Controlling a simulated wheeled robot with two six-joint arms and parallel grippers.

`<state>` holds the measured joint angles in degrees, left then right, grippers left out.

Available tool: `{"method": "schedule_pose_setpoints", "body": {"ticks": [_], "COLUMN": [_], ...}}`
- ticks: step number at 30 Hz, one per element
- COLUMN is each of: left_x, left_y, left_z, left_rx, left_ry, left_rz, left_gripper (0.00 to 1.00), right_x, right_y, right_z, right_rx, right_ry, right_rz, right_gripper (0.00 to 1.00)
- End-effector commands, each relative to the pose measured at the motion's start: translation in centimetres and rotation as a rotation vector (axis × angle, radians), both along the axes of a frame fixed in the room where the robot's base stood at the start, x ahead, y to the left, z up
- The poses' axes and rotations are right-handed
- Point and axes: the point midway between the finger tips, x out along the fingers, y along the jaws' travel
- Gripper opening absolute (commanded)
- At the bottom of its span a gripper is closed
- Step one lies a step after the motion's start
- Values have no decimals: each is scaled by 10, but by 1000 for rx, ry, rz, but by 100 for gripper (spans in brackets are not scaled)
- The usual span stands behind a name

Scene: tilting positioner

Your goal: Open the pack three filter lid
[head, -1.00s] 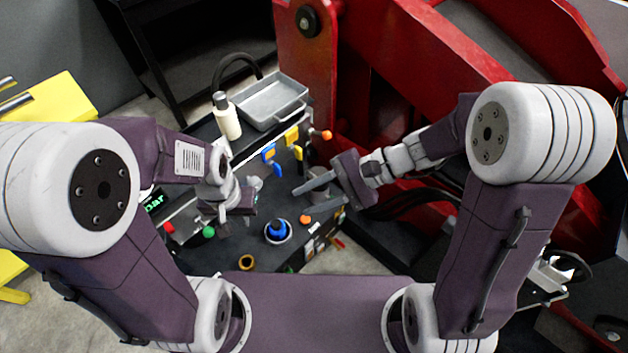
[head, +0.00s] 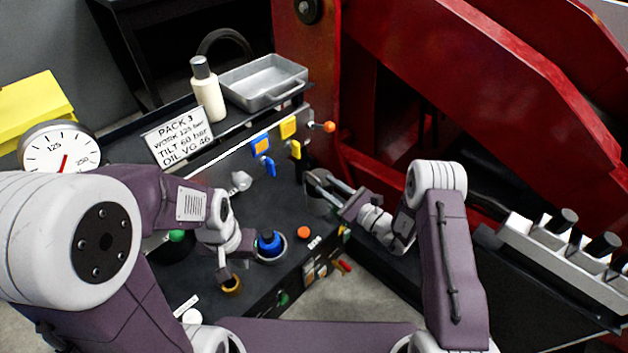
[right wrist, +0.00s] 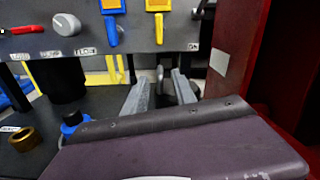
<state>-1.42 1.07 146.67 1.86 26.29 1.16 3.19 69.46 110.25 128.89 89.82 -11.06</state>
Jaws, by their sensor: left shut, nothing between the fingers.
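The PACK 3 sign (head: 180,138) stands at the back left of the dark bench. A grey round part (head: 317,204) at the bench's right end may be the filter; I cannot tell its lid for sure. My right gripper (head: 322,183) is open beside it, fingertips at its upper edge. In the right wrist view, my right gripper (right wrist: 160,86) has its fingers apart, with a small grey upright piece (right wrist: 160,74) just beyond the gap. My left gripper (head: 223,274) is shut and empty, just above a brass ring (head: 231,285).
A blue knob (head: 269,243) and an orange button (head: 303,233) are on the bench. Blue (head: 270,166) and yellow (head: 295,149) levers stand on the panel. A white bottle (head: 208,92) and a grey tray (head: 263,84) are behind. A red frame (head: 440,110) borders the right.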

Motion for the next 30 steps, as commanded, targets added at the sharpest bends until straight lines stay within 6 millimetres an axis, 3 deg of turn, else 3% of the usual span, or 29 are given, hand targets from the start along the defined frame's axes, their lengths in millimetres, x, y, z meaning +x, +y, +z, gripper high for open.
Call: {"method": "schedule_pose_setpoints", "body": {"ticks": [7, 18, 19, 22, 30], "left_x": [0, 0, 0, 0, 0], "left_y": [0, 0, 0, 0, 0], "left_z": [-15, -16, -16, -16, -16], "left_rx": [0, 0, 0, 0, 0], "left_ry": [0, 1, 1, 1, 0], "left_rz": [0, 0, 0, 0, 0], "left_gripper": [0, 0, 0, 0, 0], "right_x": [31, 40, 40, 40, 40], "right_y": [36, 45, 45, 45, 45], "right_z": [-2, 0, 0, 0, 0], "right_rx": [0, 1, 1, 1, 1], "right_ry": [-3, 1, 1, 1, 1], "right_rz": [2, 0, 0, 0, 0], "right_gripper": [33, 33, 30, 2, 0]}}
